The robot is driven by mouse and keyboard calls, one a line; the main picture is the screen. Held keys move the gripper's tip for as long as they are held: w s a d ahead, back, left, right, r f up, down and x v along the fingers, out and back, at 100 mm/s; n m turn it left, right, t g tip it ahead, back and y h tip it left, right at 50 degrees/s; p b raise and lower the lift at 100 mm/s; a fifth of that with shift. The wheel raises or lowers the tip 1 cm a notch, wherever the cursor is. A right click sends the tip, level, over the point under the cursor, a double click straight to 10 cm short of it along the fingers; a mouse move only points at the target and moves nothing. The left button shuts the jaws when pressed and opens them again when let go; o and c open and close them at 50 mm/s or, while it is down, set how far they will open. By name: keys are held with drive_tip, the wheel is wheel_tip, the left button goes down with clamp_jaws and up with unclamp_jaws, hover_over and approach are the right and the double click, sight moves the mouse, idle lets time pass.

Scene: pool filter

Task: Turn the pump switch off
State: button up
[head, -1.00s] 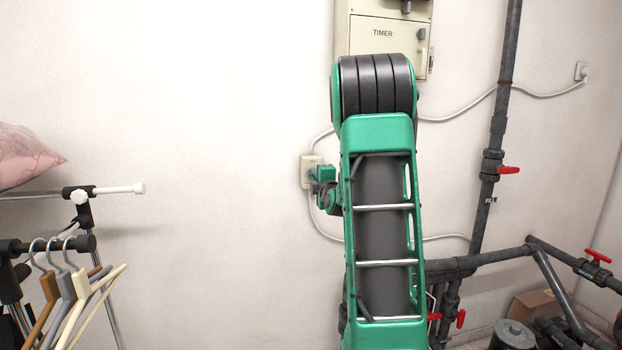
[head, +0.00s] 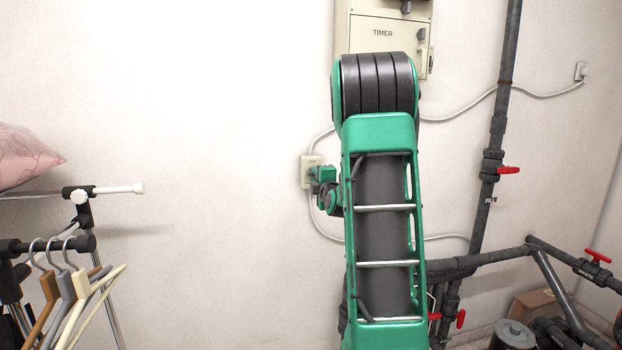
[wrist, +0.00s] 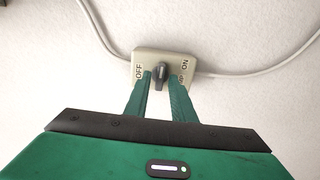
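The pump switch (wrist: 161,74) is a dark knob on a cream wall box (wrist: 178,55). In the wrist view the box shows OFF at left and ON at right, partly covered. The knob stands between the labels; I cannot tell its exact setting. My gripper (wrist: 161,80) is open, its two green fingers reaching to the box, one on each side of the knob. I cannot tell whether either finger touches it. In the head view the box (head: 307,171) is partly hidden by my gripper (head: 317,174), and the knob cannot be made out.
A cream TIMER cabinet (head: 390,37) hangs above, partly behind my arm. Cables run along the wall from the box. Grey pipes (head: 495,130) with red valve handles (head: 508,170) stand at right. A clothes rack with hangers (head: 68,285) stands at left. The wall between is bare.

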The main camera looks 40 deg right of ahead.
drive_tip(key=shift+v, duration=2.7)
drive_tip(key=v, duration=1)
drive_tip(key=shift+s+a, duration=0.2)
drive_tip(key=shift+s, duration=0.1)
